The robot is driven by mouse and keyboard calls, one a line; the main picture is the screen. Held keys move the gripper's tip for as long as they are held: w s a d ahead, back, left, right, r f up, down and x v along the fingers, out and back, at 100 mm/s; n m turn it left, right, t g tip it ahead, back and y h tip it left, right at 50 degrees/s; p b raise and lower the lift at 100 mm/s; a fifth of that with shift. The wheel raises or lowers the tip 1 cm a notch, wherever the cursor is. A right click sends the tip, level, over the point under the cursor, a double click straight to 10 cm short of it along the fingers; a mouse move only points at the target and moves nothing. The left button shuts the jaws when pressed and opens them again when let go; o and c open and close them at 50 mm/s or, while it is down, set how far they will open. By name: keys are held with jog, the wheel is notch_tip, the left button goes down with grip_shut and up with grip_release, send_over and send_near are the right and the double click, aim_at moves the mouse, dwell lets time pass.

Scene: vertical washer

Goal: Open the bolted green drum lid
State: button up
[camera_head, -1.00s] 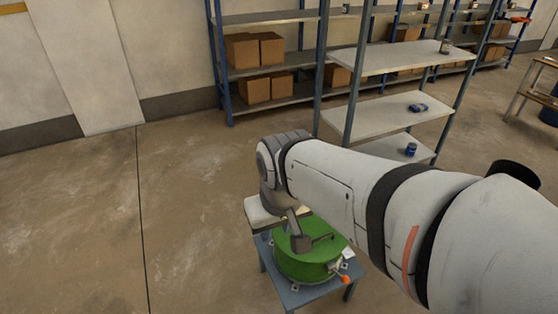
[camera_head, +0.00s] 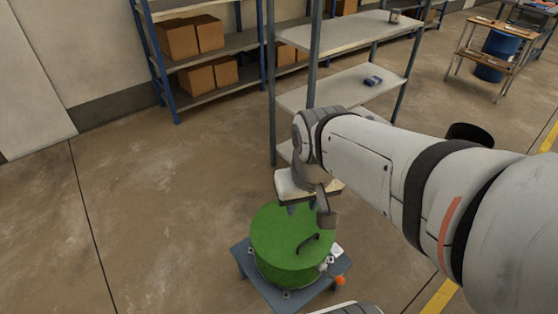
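The green drum (camera_head: 285,262) stands upright on a small blue-grey stand. Its green lid (camera_head: 275,228) lies flat on top, with a dark bar handle (camera_head: 308,243) toward the right. Small grey clamps or bolts show around the lower rim, and one fitting with an orange-red knob (camera_head: 340,281) is at the front right. My gripper (camera_head: 302,209) hangs above the lid's back part, behind the handle. Its dark fingers look apart, with nothing seen between them. A grey bracket hides part of the right finger. I cannot tell the exact gap between the fingertips and the lid.
The blue-grey stand (camera_head: 244,257) has little bare room around the drum. A metal shelf rack (camera_head: 352,88) stands close behind, with a blue item on it. Shelves with cardboard boxes (camera_head: 178,41) are at the back left. The concrete floor at left is clear.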

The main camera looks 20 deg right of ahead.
jog(key=w+d+f+m+b, duration=0.2)
jog(key=w+f+m+b, duration=0.1)
jog(key=f+b, duration=0.4)
jog(key=w+d+f+m+b, duration=0.2)
jog(key=w+f+b, duration=0.2)
jog(key=f, duration=0.5)
jog(key=w+d+f+m+b, duration=0.3)
jog(key=f+b, duration=0.3)
jog(key=f, duration=0.1)
jog(key=m+b, duration=0.5)
jog(key=b, duration=0.2)
send_near(309, 240)
jog(key=shift+g+y, duration=0.3)
jog(key=shift+y, duration=0.1)
jog(key=f+b, duration=0.1)
jog(key=f, duration=0.2)
jog(key=w+f+b, duration=0.1)
jog(key=f, duration=0.2)
jog(key=shift+w+d+f, duration=0.2)
jog(key=shift+w+a+f+b, duration=0.15)
jog(key=shift+f+b, duration=0.25)
jog(key=shift+f, duration=0.2)
jog(key=shift+c, duration=0.4)
grip_shut()
